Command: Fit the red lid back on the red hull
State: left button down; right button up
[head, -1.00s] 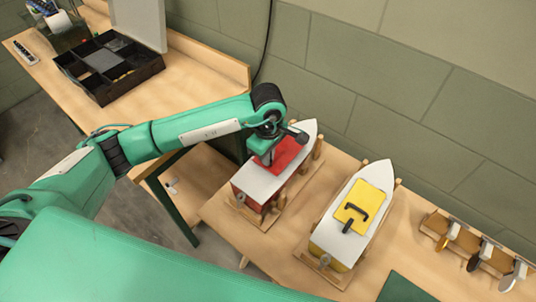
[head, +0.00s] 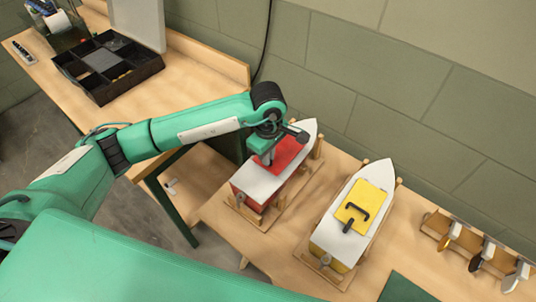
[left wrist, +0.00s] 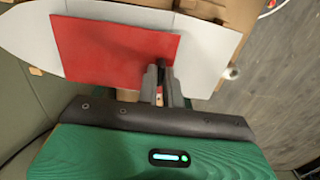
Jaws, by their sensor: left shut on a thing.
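The red hull (head: 241,194) with its white deck (head: 303,133) stands in a wooden cradle on the table. The red lid (head: 287,152) is over the middle of the deck; the left wrist view also shows the red lid (left wrist: 105,50), a little askew to the deck. My left gripper (head: 267,157) reaches down over the lid. In the left wrist view my left gripper (left wrist: 161,82) is shut at the lid's edge, where a dark part, perhaps its handle, shows. The opening under the lid is hidden, and I cannot tell whether the lid is seated. My right gripper is out of view.
A second boat (head: 328,229) with a yellow lid (head: 361,206) stands close on the right. A wooden rack (head: 468,245) with several propellers is further right. A black compartment tray (head: 108,68) is on the back-left bench. The wall is close behind the boats.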

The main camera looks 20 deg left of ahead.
pick_arm(q)
jog(key=shift+b, duration=0.95)
dwell(0.9)
jog(key=shift+f+b, duration=0.65)
jog(key=shift+b, duration=1.05)
dwell(1.5)
jog(key=c, duration=1.5)
grip_release()
jog(key=shift+r, duration=0.1)
jog(key=shift+r+p, duration=1.35)
jog(key=shift+r, duration=2.55)
jog(key=shift+s, duration=0.1)
